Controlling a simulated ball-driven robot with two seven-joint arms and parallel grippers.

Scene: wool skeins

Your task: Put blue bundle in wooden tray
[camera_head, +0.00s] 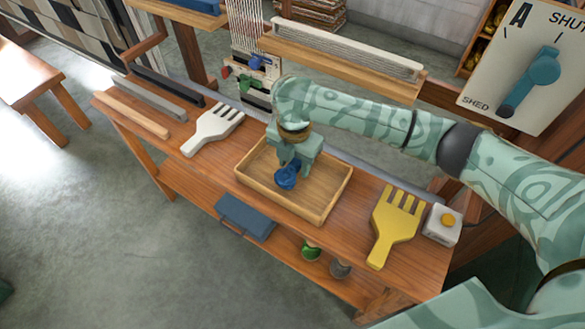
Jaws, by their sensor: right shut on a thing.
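The blue bundle (286,178) is held in my right gripper (287,167), whose jaws are shut on it. I cannot tell whether the bundle touches the tray floor. The wooden tray is shallow and light brown, in the middle of the table, and looks otherwise empty. My right arm reaches in from the right and hides part of the tray's far side. My left gripper is not in view.
On the wooden table (180,170), a white fork-shaped comb (210,130) lies left of the tray. A yellow comb (393,226) and a white box with a yellow button (443,223) are at the right. Three bars lie at the far left, including a grey one (150,98).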

